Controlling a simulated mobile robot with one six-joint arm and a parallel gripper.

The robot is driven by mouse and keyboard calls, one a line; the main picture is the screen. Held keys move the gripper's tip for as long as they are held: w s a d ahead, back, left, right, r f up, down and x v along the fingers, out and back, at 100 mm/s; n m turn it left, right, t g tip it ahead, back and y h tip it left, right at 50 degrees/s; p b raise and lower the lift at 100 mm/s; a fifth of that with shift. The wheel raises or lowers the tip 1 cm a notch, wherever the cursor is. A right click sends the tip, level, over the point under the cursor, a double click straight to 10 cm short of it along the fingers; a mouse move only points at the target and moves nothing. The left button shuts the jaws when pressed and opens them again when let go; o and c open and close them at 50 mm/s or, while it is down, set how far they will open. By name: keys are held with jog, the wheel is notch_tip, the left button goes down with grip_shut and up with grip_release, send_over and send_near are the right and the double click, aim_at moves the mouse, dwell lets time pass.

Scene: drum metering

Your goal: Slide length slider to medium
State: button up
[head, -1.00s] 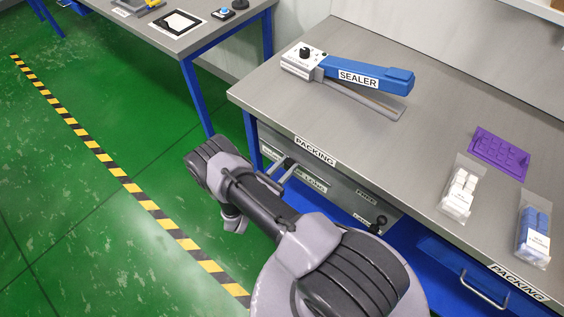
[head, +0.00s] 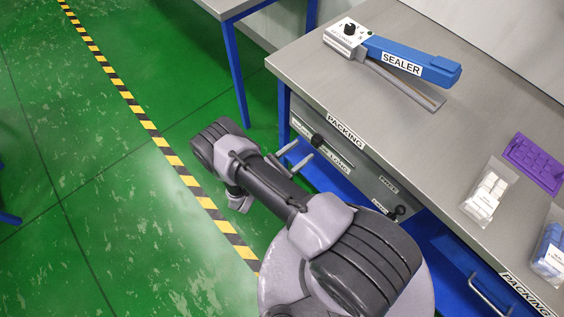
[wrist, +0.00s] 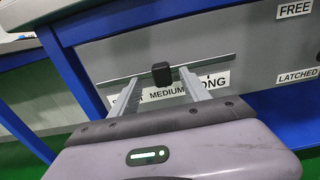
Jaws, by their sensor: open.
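The black length slider knob (wrist: 161,74) sits on its slot in the grey panel, just above the MEDIUM label (wrist: 168,91) in the wrist view. The LONG label is to the right; the label to the left is mostly hidden by a finger. In the head view the knob (head: 318,141) shows just beyond my fingertips. My gripper (wrist: 158,77) is open, one finger on each side of the knob in the wrist view. In the head view my gripper (head: 297,156) appears a little short of the panel, apart from the knob.
The sealer (head: 400,62) stands on the packing table (head: 350,105) above the panel. A second black knob (head: 397,212) is farther right on the panel, near the FREE and LATCHED labels. A purple tray (head: 535,162) and two bags lie on the tabletop. Green floor is clear to the left.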

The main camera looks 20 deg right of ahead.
jog(key=v, duration=1.1)
jog(key=shift+p, duration=0.35)
jog(key=shift+r, duration=0.1)
